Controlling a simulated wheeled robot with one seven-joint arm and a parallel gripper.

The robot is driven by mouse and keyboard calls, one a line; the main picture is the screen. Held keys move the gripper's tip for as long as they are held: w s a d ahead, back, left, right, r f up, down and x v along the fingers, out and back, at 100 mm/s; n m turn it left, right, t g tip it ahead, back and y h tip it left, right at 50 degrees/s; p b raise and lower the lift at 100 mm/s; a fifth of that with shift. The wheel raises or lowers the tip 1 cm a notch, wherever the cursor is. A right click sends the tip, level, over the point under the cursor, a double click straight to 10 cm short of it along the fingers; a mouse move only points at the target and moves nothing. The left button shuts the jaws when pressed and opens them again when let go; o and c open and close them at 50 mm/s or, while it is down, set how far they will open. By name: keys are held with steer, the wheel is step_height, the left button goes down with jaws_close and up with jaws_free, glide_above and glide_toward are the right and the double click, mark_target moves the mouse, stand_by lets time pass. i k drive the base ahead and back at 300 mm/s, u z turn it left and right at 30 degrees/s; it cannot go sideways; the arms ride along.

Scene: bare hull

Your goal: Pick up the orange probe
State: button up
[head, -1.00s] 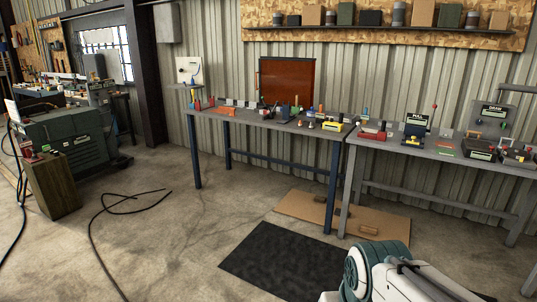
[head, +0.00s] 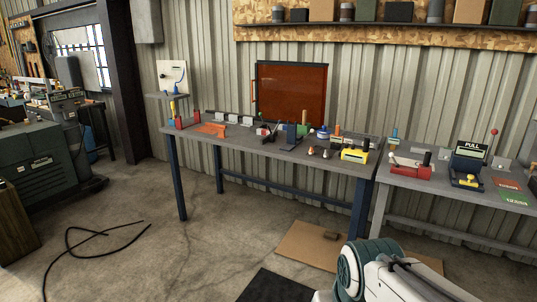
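I cannot tell for sure which thing is the orange probe. A flat orange piece (head: 211,129) lies on the left part of the blue-legged table (head: 200,140). A small upright thing with an orange upper part (head: 337,131) stands further right on the same table, behind a yellow block (head: 355,155). Only a white and green part of my arm shows at the bottom right, well in front of the table. My gripper is outside the view.
A second grey table (head: 400,183) with a red device and a PULL box (head: 468,163) stands at the right. A cardboard sheet (head: 300,246) and a dark mat (head: 275,286) lie on the floor. A black cable (head: 75,255) lies at the left. Bare floor lies between.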

mark_target(337, 139)
steer(key=z, duration=0.15)
steer(key=i, duration=1.75)
steer(key=z, duration=0.35)
steer(key=i, duration=1.65)
steer(key=z, duration=0.2)
